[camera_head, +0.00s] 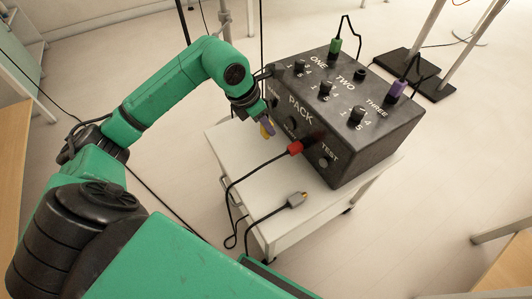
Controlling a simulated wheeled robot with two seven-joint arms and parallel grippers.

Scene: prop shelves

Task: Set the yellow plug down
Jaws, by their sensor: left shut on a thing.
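My left gripper (261,118) is at the left front of the black PACK box (348,152). It is shut on the yellow plug (267,127), a small yellow piece at the fingertips. The plug is close to the box's front face, above the white cart top (240,150). I cannot tell whether it touches the box, and the fingers hide part of it. My right gripper is not in view.
A red plug (294,147) is at the box's front face. A grey plug (297,200) lies on the cart near its front edge, with black cables beside it. Green (335,47) and purple (396,88) plugs stand on top. The cart's left front is bare.

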